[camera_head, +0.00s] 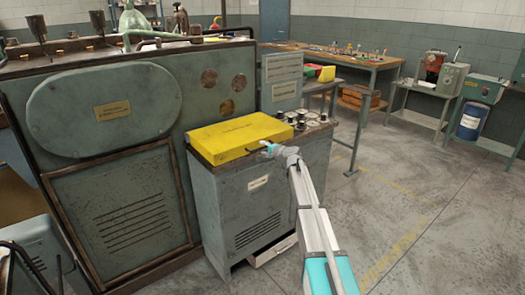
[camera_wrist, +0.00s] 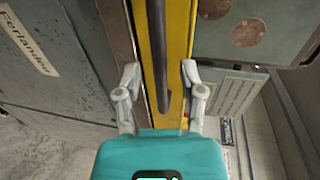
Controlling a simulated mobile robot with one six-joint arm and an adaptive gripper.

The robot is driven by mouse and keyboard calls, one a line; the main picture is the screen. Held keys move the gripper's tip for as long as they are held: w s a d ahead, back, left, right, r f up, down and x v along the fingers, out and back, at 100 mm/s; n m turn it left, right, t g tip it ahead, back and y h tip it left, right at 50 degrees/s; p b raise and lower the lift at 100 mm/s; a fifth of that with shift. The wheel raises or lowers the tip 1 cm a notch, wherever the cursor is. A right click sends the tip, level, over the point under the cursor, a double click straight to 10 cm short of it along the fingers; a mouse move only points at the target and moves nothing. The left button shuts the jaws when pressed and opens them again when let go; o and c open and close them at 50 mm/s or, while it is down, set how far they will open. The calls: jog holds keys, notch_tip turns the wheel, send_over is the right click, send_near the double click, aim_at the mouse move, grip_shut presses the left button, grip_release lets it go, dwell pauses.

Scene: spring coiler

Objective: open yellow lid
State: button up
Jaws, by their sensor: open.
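The yellow lid (camera_head: 238,137) lies closed on top of a grey-green cabinet (camera_head: 245,195) in the head view. A dark bar handle (camera_wrist: 159,50) runs along the lid's yellow front face (camera_wrist: 178,70) in the wrist view. My gripper (camera_wrist: 160,75) is open and empty, with its two fingers apart on either side of the handle's near end. I cannot tell whether either finger touches the lid. In the head view my gripper (camera_head: 268,148) is at the lid's front edge, near its right end, and its fingers are small there.
Several metal spools (camera_head: 303,120) stand on the cabinet top right of the lid. A large green machine (camera_head: 110,130) stands close on the left. A workbench (camera_head: 340,57) with tools is behind. The floor (camera_head: 410,190) to the right is clear.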

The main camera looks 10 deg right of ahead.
jog(key=shift+w+a+f, duration=0.1)
jog(key=shift+w+a, duration=0.15)
jog(key=shift+w, duration=0.15)
jog(key=shift+c, duration=0.3)
grip_shut()
